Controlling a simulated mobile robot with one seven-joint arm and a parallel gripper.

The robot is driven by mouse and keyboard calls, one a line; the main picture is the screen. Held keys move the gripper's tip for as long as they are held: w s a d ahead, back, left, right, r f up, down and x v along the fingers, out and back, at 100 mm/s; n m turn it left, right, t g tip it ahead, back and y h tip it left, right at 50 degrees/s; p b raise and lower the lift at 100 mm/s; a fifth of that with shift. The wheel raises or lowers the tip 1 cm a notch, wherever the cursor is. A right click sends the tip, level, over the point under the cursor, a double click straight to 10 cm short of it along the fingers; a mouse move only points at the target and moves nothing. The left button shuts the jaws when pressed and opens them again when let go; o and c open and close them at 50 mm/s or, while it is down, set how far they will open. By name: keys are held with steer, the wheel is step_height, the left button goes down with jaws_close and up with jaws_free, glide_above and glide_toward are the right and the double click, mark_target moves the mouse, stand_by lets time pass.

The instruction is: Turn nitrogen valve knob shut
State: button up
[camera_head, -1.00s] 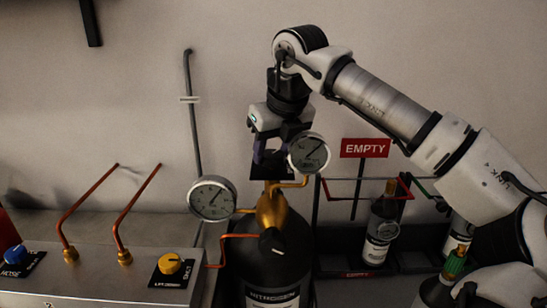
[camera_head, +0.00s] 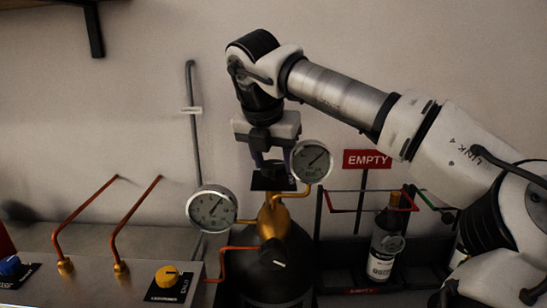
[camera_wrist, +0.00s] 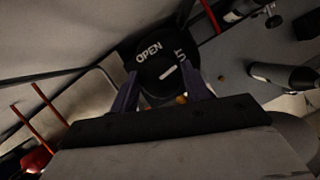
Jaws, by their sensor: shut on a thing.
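The nitrogen bottle (camera_head: 275,270) stands below a brass regulator (camera_head: 272,217) with two round dials. A dark label plate (camera_head: 286,184) sits on top of the regulator. The wrist view shows this round black plate (camera_wrist: 150,45) with the white word OPEN and a second word, partly hidden, at right. The dark valve knob (camera_wrist: 172,76) has a white pointer line, slanting up to the right. My gripper (camera_head: 268,164) points down from above and is shut on the knob. Its purple fingers show on both sides of the knob in the wrist view (camera_wrist: 164,84).
The left dial (camera_head: 211,208) and right dial (camera_head: 312,161) stand close beside my gripper. A panel (camera_head: 110,285) with yellow (camera_head: 167,276) and blue knobs and copper pipes is at left. A rack with a bottle (camera_head: 384,245) and a red EMPTY sign (camera_head: 367,160) are at right.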

steer(key=shift+m, duration=0.6)
steer(key=shift+g, duration=0.3)
steer(key=shift+h, duration=0.3)
steer(key=o, duration=1)
steer(key=shift+r, duration=0.1)
steer(key=p+v, duration=0.5)
steer(key=v, duration=0.8)
steer(key=shift+s+r, duration=0.25)
steer(key=shift+r, duration=0.05)
steer(key=shift+f, duration=0.1)
